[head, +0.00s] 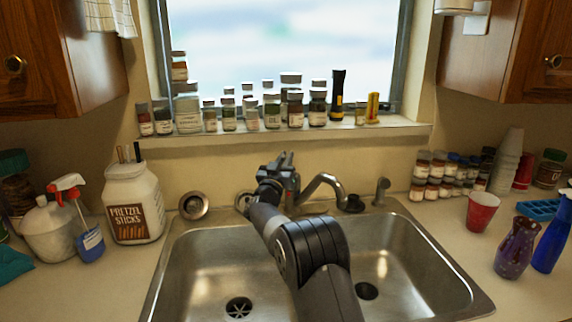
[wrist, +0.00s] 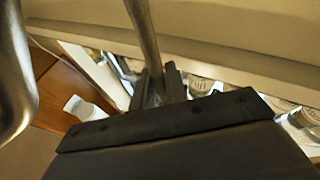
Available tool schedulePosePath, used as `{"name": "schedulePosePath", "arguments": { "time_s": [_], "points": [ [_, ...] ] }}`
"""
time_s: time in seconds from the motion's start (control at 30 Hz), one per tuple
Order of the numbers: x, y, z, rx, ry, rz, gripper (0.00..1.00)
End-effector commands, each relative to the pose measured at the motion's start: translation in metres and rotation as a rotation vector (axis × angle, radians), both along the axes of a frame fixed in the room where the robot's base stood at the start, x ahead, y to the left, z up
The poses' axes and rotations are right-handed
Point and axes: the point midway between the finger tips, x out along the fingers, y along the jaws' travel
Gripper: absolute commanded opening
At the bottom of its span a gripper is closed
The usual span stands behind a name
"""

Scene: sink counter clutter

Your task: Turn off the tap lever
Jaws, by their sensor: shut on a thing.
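The metal tap spout (head: 322,184) curves up behind the sink, just right of my gripper (head: 283,160) in the head view. My gripper is raised at the back of the sink and hides part of the tap. In the wrist view, the two dark fingers (wrist: 160,88) are shut on a thin metal rod, the tap lever (wrist: 146,40), which runs up out of the picture. A thick curved metal piece (wrist: 14,75), likely the spout, stands at the left edge of that view. Whether water runs cannot be told.
The double steel sink (head: 405,270) lies below my arm. A side sprayer (head: 381,191) stands right of the tap. Several spice jars (head: 253,119) line the window sill (head: 200,143) above. A pretzel jar (head: 133,205) is at left; a red cup (head: 482,212) is at right.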

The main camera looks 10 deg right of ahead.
Motion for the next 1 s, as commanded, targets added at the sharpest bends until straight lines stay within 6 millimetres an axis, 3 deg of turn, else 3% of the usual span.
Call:
{"name": "schedulePosePath", "arguments": {
  "time_s": [0.23, 0.27, 0.5, 0.83, 1.0],
  "points": [
    [0.000, 0.001, -0.002, -0.002, 0.005, -0.001, 0.00],
    [0.000, 0.000, -0.002, -0.002, 0.005, -0.001, 0.16],
    [0.000, 0.000, -0.001, -0.001, 0.003, 0.000, 0.35],
    [-0.003, 0.003, -0.003, -0.001, 0.004, 0.001, 0.35],
    [-0.018, 0.011, -0.011, 0.000, 0.004, 0.002, 0.35]
  ]
}}
